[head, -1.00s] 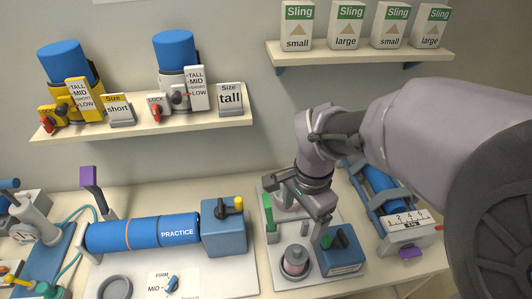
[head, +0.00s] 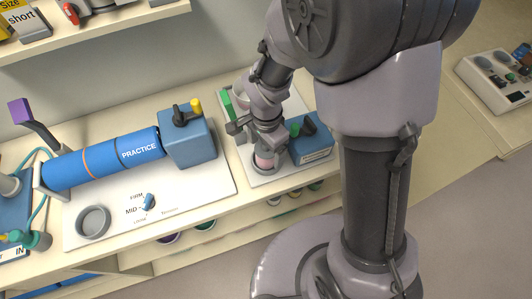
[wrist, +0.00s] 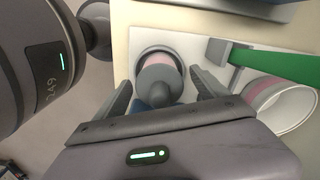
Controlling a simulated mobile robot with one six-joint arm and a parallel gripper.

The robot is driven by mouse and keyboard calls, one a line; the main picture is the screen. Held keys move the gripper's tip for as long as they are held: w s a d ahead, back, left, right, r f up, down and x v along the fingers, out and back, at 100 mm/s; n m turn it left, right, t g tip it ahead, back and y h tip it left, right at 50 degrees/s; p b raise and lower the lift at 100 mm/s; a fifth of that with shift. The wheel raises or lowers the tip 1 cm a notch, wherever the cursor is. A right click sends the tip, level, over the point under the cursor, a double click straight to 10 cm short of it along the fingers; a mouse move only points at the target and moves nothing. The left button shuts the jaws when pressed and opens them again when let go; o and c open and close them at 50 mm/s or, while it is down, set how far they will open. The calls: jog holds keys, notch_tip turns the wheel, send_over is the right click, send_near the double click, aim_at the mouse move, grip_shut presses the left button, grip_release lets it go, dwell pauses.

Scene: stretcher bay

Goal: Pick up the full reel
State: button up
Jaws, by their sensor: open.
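The reel (wrist: 160,74), pink with a grey knob on top, sits upright in a dark round holder on the white board. In the head view the reel (head: 265,161) shows only as a pink band under my gripper. My gripper (wrist: 160,84) is open, with one finger on each side of the reel's knob and a gap visible on both sides. In the head view my gripper (head: 264,146) points down over the reel. I cannot tell how far down the fingers reach.
A white cup with a pink band (wrist: 282,98) and a green lever (wrist: 275,65) stand to the right in the wrist view. A blue box (head: 311,146) with a dark knob is close beside my gripper. The practice roll (head: 105,158) lies to the left.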

jog(key=shift+r, duration=0.1)
jog(key=shift+c, duration=0.4)
jog(key=c, duration=1.6)
jog(key=shift+o, duration=0.2)
jog(key=shift+r, duration=0.1)
